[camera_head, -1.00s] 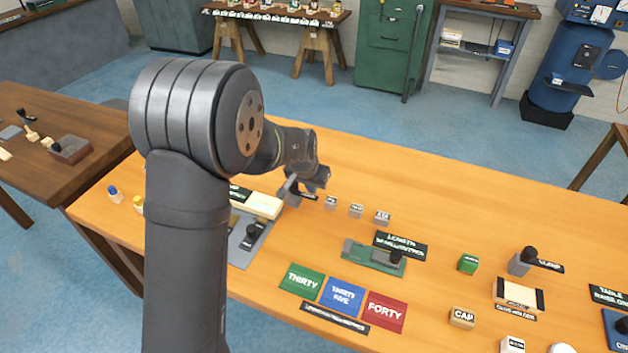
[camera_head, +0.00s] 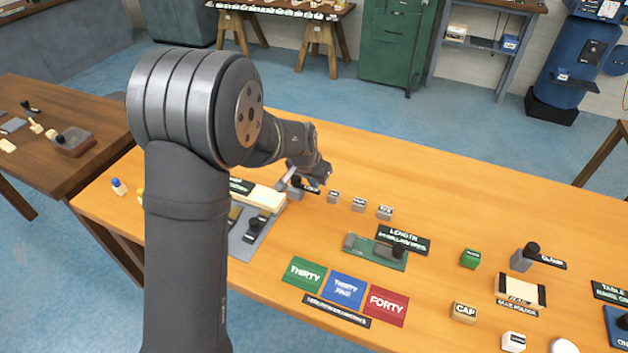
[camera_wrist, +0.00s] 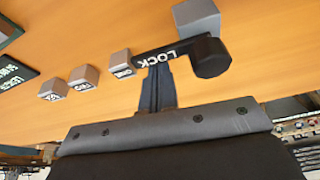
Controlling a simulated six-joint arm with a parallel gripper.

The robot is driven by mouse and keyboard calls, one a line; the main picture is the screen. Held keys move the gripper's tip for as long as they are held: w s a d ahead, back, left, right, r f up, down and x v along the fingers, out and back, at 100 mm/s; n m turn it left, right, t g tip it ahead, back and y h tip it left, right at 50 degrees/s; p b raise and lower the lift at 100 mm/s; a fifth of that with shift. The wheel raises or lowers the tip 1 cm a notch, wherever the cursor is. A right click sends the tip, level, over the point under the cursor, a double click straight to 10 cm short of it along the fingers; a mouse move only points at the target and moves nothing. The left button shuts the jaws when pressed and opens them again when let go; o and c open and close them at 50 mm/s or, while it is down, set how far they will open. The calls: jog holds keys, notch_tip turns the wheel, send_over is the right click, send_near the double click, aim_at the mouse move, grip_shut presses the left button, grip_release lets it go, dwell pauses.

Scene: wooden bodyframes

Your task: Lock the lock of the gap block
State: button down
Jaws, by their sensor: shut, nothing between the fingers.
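The lock is a black lever marked LOCK (camera_wrist: 168,53) with a round black knob (camera_wrist: 210,57). It sits at a grey block (camera_wrist: 196,17) in the wrist view. In the head view the lock's knob (camera_head: 297,181) shows partly, beside my gripper, near the table's far left. In the head view my gripper (camera_head: 314,182) covers part of the lever.
Several small grey labelled cubes (camera_head: 359,204) stand in a row to the right of the lock. A cream block (camera_head: 265,197) and a grey plate (camera_head: 246,243) lie to the left. A green length fixture (camera_head: 375,253) is nearer the front. The table behind the cubes is clear.

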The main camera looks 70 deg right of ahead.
jog(key=shift+a, duration=0.1)
jog(key=m, duration=0.1)
jog(key=a+m+g, duration=0.1)
jog(key=m, duration=0.1)
jog(key=a+m, duration=0.1)
jog(key=m, duration=0.1)
jog(key=shift+w+a+g+y, duration=0.1)
jog(key=shift+g+y, duration=0.2)
jog(key=m, duration=0.2)
jog(key=a+m+y, duration=0.1)
jog(key=m, duration=0.1)
jog(key=w+a+m+g, duration=0.1)
jog(key=shift+m, duration=0.4)
jog(key=m, duration=0.1)
jog(key=w+a+m+y, duration=0.1)
jog(key=m, duration=0.1)
jog(key=w+m+y, duration=0.1)
jog(key=m, duration=0.1)
jog(key=shift+a+g, duration=0.15)
jog(key=shift+g, duration=0.25)
jog(key=m, duration=0.1)
jog(key=w+m, duration=0.1)
jog(key=m+y, duration=0.1)
jog(key=m, duration=0.1)
jog(key=shift+w+a, duration=0.15)
jog(key=shift+w, duration=0.6)
